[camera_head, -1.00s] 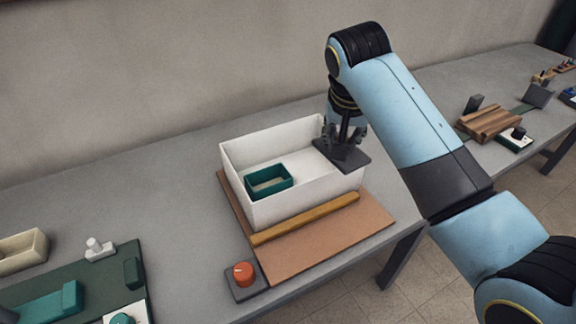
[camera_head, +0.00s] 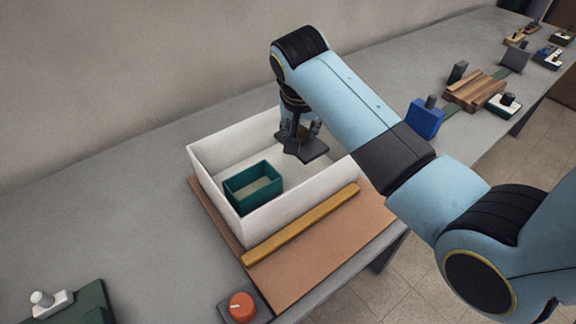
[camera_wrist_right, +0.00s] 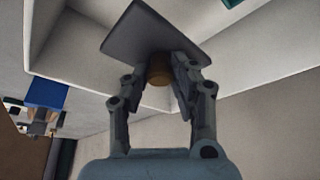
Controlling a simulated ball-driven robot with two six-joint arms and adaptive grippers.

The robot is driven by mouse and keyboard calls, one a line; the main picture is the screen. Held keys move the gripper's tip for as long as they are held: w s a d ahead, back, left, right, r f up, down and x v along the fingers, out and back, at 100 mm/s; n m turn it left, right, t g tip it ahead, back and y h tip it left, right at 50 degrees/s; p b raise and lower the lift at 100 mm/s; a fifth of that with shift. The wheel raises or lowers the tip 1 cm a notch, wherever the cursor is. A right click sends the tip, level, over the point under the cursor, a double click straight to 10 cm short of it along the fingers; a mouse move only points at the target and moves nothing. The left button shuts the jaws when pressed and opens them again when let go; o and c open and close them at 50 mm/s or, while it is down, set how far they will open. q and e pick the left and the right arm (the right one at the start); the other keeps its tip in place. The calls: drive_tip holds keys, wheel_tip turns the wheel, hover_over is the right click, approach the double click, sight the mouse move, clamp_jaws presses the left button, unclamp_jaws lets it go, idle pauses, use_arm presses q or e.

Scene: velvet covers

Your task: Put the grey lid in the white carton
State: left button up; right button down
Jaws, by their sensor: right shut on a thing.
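The white carton (camera_head: 318,186) stands open on a brown board on the table. The grey lid (camera_head: 309,150) is a dark flat square plate held over the right part of the carton. My right gripper (camera_head: 297,137) is shut on the lid from above. Whether the lid touches the carton floor cannot be told. My left gripper is not in view.
A green open box (camera_head: 253,187) sits inside the carton at the left. A yellow-brown bar (camera_head: 302,225) lies on the brown board (camera_head: 330,243) in front. An orange knob on a dark base (camera_head: 241,306) is near the front edge. A blue block (camera_head: 425,120) stands to the right.

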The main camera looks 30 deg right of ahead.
sight(301, 151)
wheel_tip(301, 151, down, 6)
drive_tip(key=shift+s+f, duration=0.1)
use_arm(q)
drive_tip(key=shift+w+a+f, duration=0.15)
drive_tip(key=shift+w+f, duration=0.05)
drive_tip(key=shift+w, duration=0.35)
use_arm(e)
drive_tip(key=shift+f, duration=0.35)
drive_tip(key=c, duration=1.1)
unclamp_jaws()
drive_tip(key=shift+f, duration=0.1)
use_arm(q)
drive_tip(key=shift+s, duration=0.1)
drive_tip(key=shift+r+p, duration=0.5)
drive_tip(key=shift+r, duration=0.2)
use_arm(e)
drive_tip(key=v, duration=1.2)
